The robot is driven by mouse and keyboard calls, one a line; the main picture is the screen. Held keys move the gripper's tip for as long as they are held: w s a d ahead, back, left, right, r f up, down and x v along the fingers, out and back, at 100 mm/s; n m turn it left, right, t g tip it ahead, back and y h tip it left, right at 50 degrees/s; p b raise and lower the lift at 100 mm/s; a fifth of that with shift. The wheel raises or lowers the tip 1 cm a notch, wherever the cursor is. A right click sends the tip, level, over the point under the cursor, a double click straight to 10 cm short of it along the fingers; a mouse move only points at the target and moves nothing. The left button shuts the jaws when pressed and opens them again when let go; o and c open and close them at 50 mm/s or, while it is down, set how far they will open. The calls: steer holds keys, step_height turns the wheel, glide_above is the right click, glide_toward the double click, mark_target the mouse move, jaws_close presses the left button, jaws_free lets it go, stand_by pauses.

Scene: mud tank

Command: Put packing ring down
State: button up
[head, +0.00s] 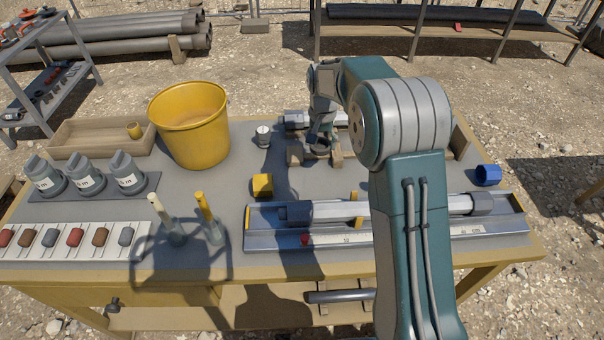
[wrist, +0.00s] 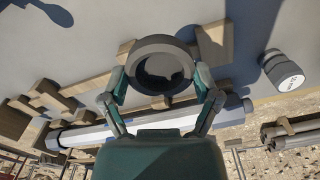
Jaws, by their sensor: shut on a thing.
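The packing ring (wrist: 134,62) is a dark, thick ring with an open middle. My gripper (wrist: 160,72) is shut on it, with one finger on each side of its rim in the wrist view. In the head view the ring (head: 318,149) shows small and dark under my gripper (head: 319,140), level and close above the grey bench top. Wooden blocks (head: 295,155) stand around it. I cannot tell whether the ring touches the blocks or the bench.
A grey-white cylinder (head: 263,136) stands left of my gripper, and a pipe lies behind it. A yellow bucket (head: 190,130), a yellow block (head: 262,185) and a measuring rail (head: 345,240) surround this area. A blue ring (head: 488,175) lies far right. Bare bench shows between bucket and cylinder.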

glide_above(305, 180)
steer(key=f, duration=0.5)
steer(key=shift+w+d+f, duration=0.15)
steer(key=shift+w+d, duration=0.1)
steer(key=shift+d, duration=0.1)
steer(key=shift+s+a+f, duration=0.15)
steer(key=shift+f, duration=0.85)
steer(key=shift+s+a+f, duration=0.1)
steer(key=shift+a+f, duration=0.05)
steer(key=shift+f, duration=0.8)
steer(key=o, duration=0.7)
step_height(305, 180, up, 12)
steer(key=shift+r, duration=0.15)
